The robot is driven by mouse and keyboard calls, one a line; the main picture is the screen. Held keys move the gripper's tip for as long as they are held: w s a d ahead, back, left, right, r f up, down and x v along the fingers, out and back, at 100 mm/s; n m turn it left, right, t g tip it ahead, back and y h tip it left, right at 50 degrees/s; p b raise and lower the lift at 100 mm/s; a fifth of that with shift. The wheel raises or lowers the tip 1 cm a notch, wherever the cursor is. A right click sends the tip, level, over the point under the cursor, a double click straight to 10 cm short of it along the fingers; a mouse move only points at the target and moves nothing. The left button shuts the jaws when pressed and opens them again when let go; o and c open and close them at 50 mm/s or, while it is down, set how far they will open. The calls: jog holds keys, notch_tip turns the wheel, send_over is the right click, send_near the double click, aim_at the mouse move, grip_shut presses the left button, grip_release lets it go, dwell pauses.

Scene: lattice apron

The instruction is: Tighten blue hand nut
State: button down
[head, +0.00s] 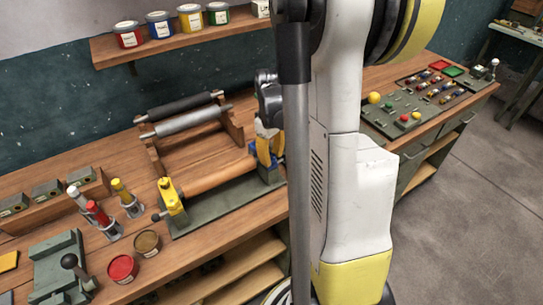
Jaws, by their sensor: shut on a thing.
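A wooden roller (205,178) lies across a grey-green base (215,205) on the bench, between a yellow upright at the left (171,197) and a yellow upright at the right (263,152). The blue hand nut (253,147) shows as a small blue patch at the right upright, largely hidden. My gripper (267,132) comes down over this right end, partly behind my arm and a grey post. Its fingers are closed at the nut, but the contact itself is too small to see clearly.
A wooden frame with a dark and a grey roller (185,108) stands just behind. Red, white and yellow-topped tools (100,213) and two open cans (122,268) stand at the left. Paint tins (160,24) line the shelf above. A control panel (415,105) lies at the right.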

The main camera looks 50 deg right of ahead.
aim_at(271, 157)
jog(key=shift+m, duration=0.3)
jog(key=shift+a+m+b, duration=0.1)
jog(key=shift+m+b, duration=0.4)
jog(key=shift+m, duration=2.2)
jog(key=c, duration=1.1)
grip_release()
jog(key=shift+o, duration=0.2)
notch_tip(271, 157, up, 12)
